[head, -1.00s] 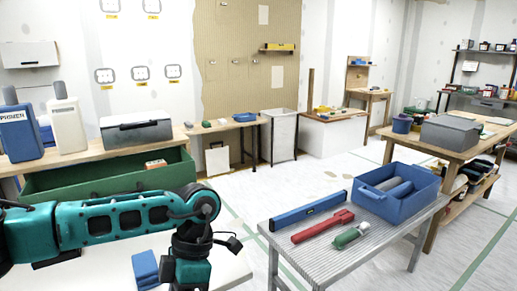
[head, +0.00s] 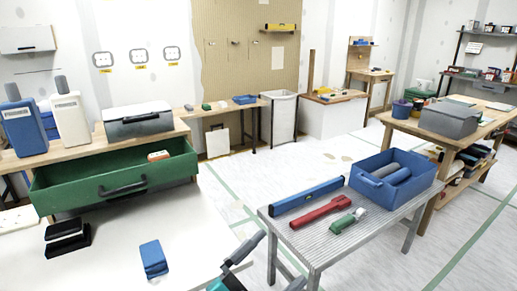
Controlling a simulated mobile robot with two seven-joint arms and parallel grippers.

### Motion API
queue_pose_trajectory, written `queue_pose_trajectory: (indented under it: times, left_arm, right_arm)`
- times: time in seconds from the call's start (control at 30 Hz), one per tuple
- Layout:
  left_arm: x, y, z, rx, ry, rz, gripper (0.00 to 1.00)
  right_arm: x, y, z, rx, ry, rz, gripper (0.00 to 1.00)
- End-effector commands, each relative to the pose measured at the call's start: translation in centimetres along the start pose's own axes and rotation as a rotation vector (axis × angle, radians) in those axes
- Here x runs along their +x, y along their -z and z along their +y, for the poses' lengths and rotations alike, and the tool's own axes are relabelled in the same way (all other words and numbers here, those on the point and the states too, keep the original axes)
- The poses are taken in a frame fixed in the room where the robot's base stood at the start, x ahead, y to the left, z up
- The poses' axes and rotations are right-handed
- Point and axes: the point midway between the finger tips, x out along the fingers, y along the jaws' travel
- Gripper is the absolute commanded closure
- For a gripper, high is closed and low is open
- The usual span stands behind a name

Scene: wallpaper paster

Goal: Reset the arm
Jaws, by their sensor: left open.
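My left gripper (head: 281,258) shows at the bottom edge, right of the middle. Its dark fingers are apart, and nothing shows between them. A teal part of my left arm (head: 226,282) shows beside it, and the rest is cut off by the frame. The gripper is in front of the grey metal table (head: 321,246) and right of the white work surface (head: 205,243). My right gripper is not in view.
A blue block (head: 153,259) and a black object (head: 66,237) rest on the white surface. The green drawer (head: 75,192) stands open behind it. The metal table holds a blue level (head: 306,196), a red tool (head: 320,212), a green-and-white tool (head: 346,221) and a blue bin (head: 380,196).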

Motion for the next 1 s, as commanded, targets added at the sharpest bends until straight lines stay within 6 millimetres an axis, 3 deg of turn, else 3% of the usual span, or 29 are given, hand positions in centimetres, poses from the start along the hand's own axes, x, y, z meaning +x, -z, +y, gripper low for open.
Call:
queue_pose_trajectory:
  times: [0.1,0.23,0.4,0.5,0.67,1.0]
  left_arm:
    - [-5.2,-5.0,-0.6,-0.197,0.109,-0.310,0.00]
    - [-13.0,-9.5,0.4,-0.402,0.202,-0.641,0.00]
    - [-22.7,-11.8,3.0,-0.607,0.275,-0.972,0.00]
    - [-26.3,-12.0,4.1,-0.679,0.296,-1.085,0.00]
    - [-28.5,-11.9,4.8,-0.722,0.308,-1.153,0.00]
    - [-28.5,-12.0,4.9,-0.722,0.307,-1.155,0.00]
  right_arm:
    - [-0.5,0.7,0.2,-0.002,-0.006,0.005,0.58]
    - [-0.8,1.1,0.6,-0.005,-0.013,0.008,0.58]
    - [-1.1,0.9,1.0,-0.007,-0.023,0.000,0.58]
    - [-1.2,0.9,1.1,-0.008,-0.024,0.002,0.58]
    - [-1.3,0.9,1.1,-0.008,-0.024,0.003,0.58]
    - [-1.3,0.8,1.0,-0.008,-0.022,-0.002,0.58]
